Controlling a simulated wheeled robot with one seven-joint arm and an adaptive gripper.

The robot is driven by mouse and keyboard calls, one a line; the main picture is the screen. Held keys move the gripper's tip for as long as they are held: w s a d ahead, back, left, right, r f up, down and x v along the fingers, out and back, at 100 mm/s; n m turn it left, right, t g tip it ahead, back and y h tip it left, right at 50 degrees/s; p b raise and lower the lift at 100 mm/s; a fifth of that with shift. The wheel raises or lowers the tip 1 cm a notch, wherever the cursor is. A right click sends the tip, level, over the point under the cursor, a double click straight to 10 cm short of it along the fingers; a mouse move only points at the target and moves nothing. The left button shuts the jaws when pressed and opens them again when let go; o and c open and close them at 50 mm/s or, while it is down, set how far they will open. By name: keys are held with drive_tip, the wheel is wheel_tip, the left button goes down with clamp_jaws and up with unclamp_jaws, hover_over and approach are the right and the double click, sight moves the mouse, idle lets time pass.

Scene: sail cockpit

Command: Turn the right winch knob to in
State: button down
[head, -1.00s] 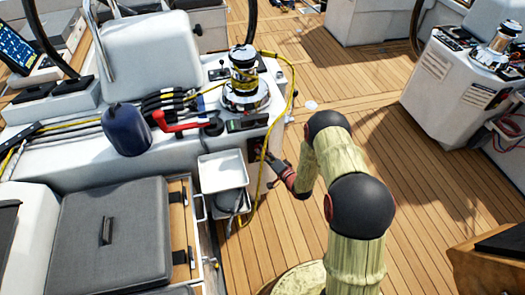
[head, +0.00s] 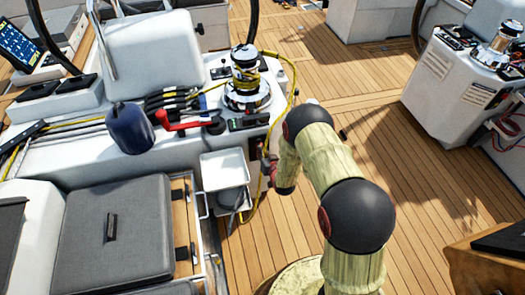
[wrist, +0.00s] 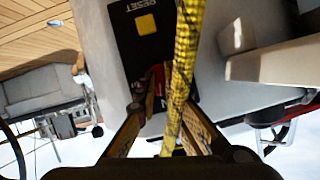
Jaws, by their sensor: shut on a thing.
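In the wrist view, a dark control panel (wrist: 130,40) on a pale housing carries a yellow square button with the word RESET. The red right winch knob (wrist: 158,76) shows in part at the panel, partly hidden by the yellow rope. My gripper (wrist: 168,98) has its fingers drawn in around the knob and looks shut on it. In the head view my gripper (head: 268,166) is small, at the side of the winch housing (head: 262,140). The knob is hidden there, and its pointer setting cannot be read in either view.
A yellow rope (wrist: 182,70) hangs across the fingers in the wrist view and loops down from the winch (head: 245,80) in the head view. White trays (head: 222,170) sit just left of my gripper. Open teak deck (head: 390,160) lies to the right.

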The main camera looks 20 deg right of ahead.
drive_tip(key=shift+s+a+f+n+h, duration=0.15)
drive_tip(key=shift+n+h, duration=0.45)
drive_tip(key=shift+n, duration=0.3)
drive_tip(key=c, duration=1.9)
unclamp_jaws()
drive_tip(key=v, duration=1.1)
drive_tip(key=shift+s+r, duration=0.3)
drive_tip(key=shift+r, duration=0.05)
